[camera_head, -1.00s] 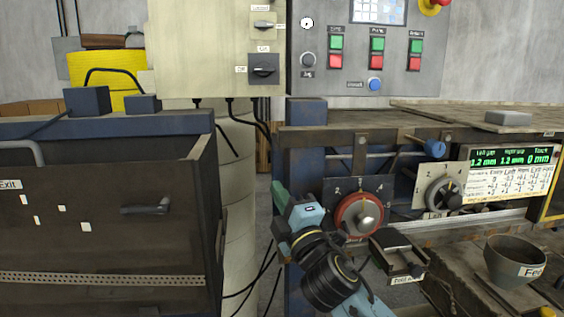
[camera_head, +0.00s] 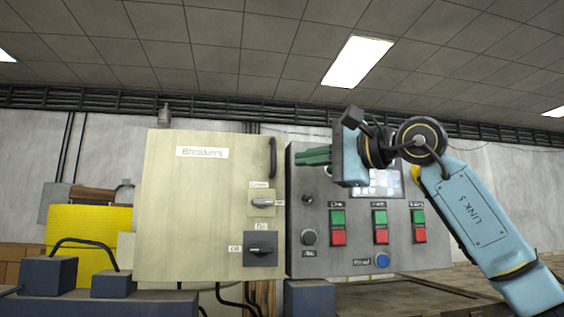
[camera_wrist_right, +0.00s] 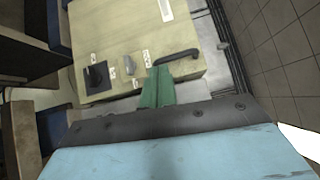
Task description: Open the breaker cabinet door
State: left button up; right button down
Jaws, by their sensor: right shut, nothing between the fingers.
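The breaker cabinet (camera_head: 180,215) is a cream box labelled "Breakers" in the head view, and its door is closed. A dark vertical handle (camera_head: 273,157) is at the door's upper right edge, with two rotary switches below it. My right gripper (camera_head: 304,158) has green fingers that are shut and empty. They point left toward the handle, a short gap to its right. In the right wrist view the fingers (camera_wrist_right: 157,88) appear close to the handle (camera_wrist_right: 178,57). I cannot tell whether they touch it. My left gripper is not in view.
A grey control panel (camera_head: 345,240) with green and red buttons stands right of the cabinet, partly behind my right arm. Dark blue blocks (camera_head: 48,275) and a yellow object (camera_head: 88,228) are at the lower left.

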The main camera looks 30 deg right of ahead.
jog(key=w+p, duration=0.1)
jog(key=w, duration=0.1)
jog(key=w+r+h+p, duration=0.1)
jog(key=w, duration=0.2)
jog(key=w+r+h+p, duration=0.1)
jog(key=w, duration=0.1)
jog(key=shift+w+t, duration=0.15)
jog(key=shift+t, duration=0.15)
jog(key=shift+w+a+f, duration=0.15)
jog(key=shift+w+a, duration=0.15)
jog(key=shift+w, duration=0.25)
jog(key=shift+s, duration=0.1)
